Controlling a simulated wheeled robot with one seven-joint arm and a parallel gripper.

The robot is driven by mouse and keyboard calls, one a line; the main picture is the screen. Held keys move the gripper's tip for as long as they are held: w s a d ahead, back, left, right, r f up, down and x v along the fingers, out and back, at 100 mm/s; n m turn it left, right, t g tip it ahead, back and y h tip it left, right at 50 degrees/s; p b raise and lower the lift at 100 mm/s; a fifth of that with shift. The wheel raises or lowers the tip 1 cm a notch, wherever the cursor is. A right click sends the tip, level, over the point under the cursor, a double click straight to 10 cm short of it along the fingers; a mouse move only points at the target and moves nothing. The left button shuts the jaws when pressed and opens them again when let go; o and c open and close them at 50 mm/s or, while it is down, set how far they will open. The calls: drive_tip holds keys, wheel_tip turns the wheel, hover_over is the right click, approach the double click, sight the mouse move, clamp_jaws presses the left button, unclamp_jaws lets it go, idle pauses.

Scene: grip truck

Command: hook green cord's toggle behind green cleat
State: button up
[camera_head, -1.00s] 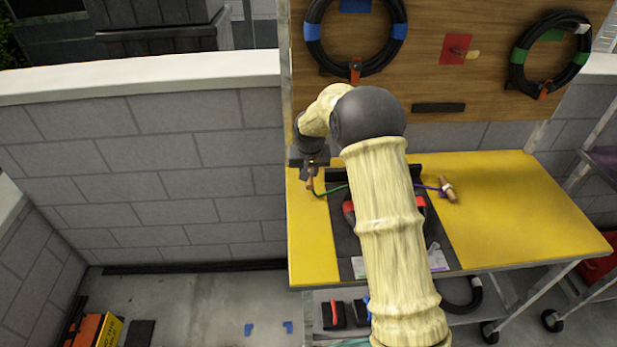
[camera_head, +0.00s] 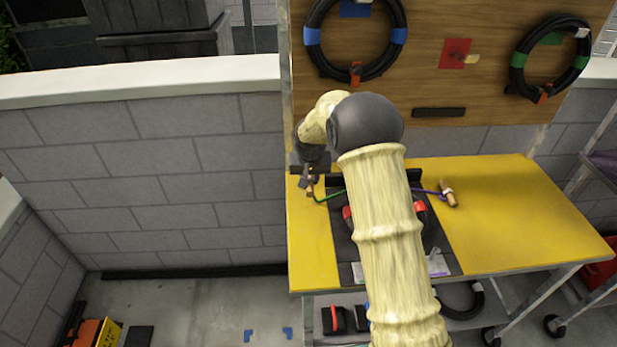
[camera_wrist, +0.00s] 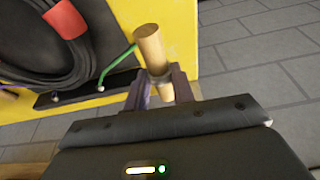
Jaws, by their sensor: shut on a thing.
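The green cord (camera_head: 330,195) runs left from behind my arm to a wooden toggle (camera_head: 310,189) above the left part of the yellow bench. My gripper (camera_head: 309,180) is shut on the toggle. In the wrist view the toggle (camera_wrist: 149,46) is a pale wooden rod sticking out beyond my gripper (camera_wrist: 162,88), with the green cord (camera_wrist: 118,60) leading away from it to the left. I cannot make out a green cleat; my arm covers part of the bench and board.
The yellow bench (camera_head: 510,215) carries a dark mat and a purple cord with its own toggle (camera_head: 448,193). Behind stands a wooden board (camera_head: 425,80) with a blue-taped coil (camera_head: 313,37), a green-taped coil (camera_head: 517,60) and a red patch (camera_head: 456,47). The bench's right side is mostly clear.

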drive_tip(key=s+d+m+g+h+p, duration=0.1)
drive_tip(key=s+d+m, duration=0.4)
drive_tip(key=s+m, duration=0.3)
drive_tip(key=s+d+m+g+h+p, duration=0.2)
drive_tip(key=s+d+m, duration=0.3)
drive_tip(key=s+m, duration=0.3)
drive_tip(key=shift+s+m, duration=0.4)
drive_tip(key=shift+m, duration=0.4)
idle(0.4)
drive_tip(key=s+d, duration=0.5)
drive_tip(key=s, duration=0.4)
drive_tip(key=shift+d, duration=0.15)
idle(0.4)
